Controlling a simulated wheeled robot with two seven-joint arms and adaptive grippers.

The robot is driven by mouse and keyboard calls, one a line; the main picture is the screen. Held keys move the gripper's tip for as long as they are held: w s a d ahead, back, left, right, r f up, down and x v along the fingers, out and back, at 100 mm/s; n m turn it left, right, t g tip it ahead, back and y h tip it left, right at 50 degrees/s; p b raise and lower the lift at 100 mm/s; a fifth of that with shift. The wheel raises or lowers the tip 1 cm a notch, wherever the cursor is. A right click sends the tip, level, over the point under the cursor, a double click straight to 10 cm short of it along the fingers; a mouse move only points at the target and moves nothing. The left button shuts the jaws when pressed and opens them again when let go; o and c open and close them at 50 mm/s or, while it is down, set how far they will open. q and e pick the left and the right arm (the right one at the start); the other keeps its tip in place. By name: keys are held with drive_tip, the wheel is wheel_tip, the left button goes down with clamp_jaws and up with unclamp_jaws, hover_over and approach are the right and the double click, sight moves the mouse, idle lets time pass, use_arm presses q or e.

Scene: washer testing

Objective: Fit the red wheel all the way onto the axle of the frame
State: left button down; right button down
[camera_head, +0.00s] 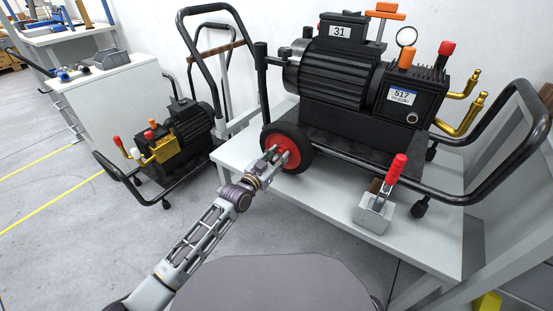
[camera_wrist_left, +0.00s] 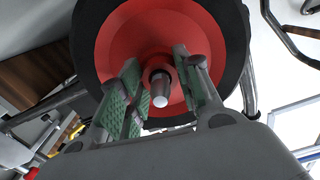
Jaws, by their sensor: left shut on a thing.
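The red wheel (camera_head: 291,146) with its black tyre stands upright at the left end of the black tubular frame (camera_head: 400,182) that carries a motor unit. My left gripper (camera_head: 277,157) is at the outer face of the wheel, shut on its hub. In the left wrist view, the wheel (camera_wrist_left: 125,40) fills the upper middle, and the green-padded fingers sit on both sides of the hub. The grey axle (camera_wrist_left: 160,97) tip shows through the hub's centre, between the fingers. Any gap behind the wheel is hidden. My right gripper is out of view.
The frame stands on a white table (camera_head: 340,215). A grey block with a red-handled clamp (camera_head: 377,210) sits at the table's front. A second, smaller motor unit (camera_head: 180,138) on a black frame stands to the left. Grey floor is free at the lower left.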

use_arm(q)
drive_tip(key=shift+w+d+r, duration=0.15)
drive_tip(key=shift+w+r, duration=0.05)
drive_tip(key=shift+r, duration=0.05)
idle(0.3)
drive_tip(key=c, duration=1)
unclamp_jaws()
drive_tip(key=shift+o, duration=0.4)
drive_tip(key=shift+f, duration=0.15)
drive_tip(key=v, duration=1.2)
drive_tip(key=shift+s, duration=0.1)
drive_tip(key=shift+d, duration=0.1)
